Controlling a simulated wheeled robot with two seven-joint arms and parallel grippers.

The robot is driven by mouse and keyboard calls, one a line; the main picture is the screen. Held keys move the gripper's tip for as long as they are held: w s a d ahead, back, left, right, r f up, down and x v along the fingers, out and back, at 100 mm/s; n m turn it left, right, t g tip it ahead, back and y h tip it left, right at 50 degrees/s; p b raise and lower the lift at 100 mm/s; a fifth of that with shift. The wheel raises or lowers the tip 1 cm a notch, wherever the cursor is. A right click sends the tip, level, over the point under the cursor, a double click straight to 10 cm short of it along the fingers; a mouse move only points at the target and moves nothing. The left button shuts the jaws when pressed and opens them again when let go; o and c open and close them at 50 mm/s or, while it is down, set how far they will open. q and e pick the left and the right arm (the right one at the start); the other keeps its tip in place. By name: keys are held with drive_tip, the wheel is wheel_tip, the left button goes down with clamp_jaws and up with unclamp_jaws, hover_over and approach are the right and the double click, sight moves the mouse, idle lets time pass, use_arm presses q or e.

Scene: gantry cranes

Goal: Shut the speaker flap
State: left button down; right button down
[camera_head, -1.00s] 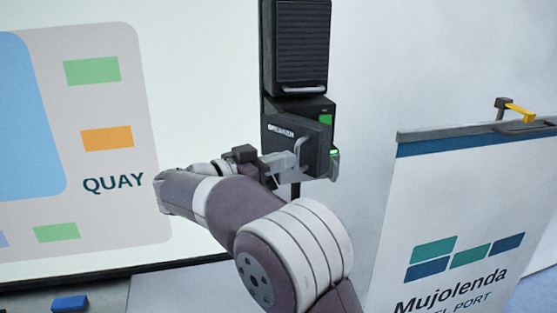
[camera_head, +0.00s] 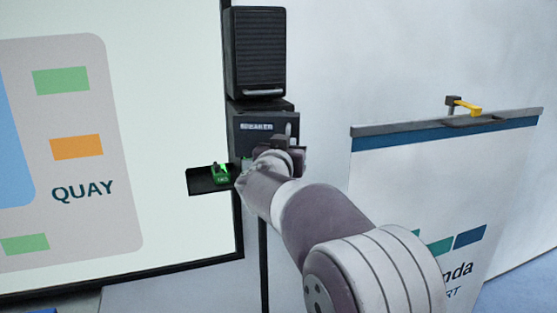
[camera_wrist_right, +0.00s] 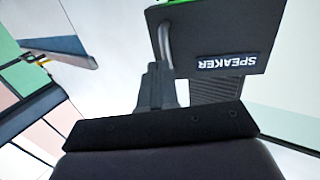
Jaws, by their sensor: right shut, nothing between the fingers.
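The speaker flap (camera_head: 250,137) is a dark panel lettered SPEAKER, on the black unit below the ribbed box. It also shows upside down in the right wrist view (camera_wrist_right: 215,30), with its grey bar handle (camera_wrist_right: 165,42) and a green strip at the far edge. My right gripper (camera_head: 284,143) is in front of the flap's right part, by the handle, and hides some of it. In the wrist view its fingers (camera_wrist_right: 157,80) are shut and empty, close to the handle; contact cannot be told. How far the flap stands open is unclear. My left gripper is out of view.
A ribbed black box (camera_head: 257,50) with a handle sits above. A small black tray (camera_head: 200,185) with a green item (camera_head: 222,175) sticks out left of the unit. The QUAY screen (camera_head: 160,150) is at left, a white sign board (camera_head: 400,190) at right.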

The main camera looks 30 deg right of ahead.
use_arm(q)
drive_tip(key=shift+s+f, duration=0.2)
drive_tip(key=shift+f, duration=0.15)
use_arm(e)
drive_tip(key=w+d+n+t+y, duration=0.1)
drive_tip(key=w+d+y, duration=0.1)
drive_tip(key=d, duration=0.4)
drive_tip(key=shift+w+f+n+t, duration=0.3)
drive_tip(key=shift+w+n, duration=0.1)
drive_tip(key=shift+w, duration=0.2)
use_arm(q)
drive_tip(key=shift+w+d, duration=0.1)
use_arm(e)
drive_tip(key=shift+w+d, duration=0.2)
drive_tip(key=shift+w, duration=0.05)
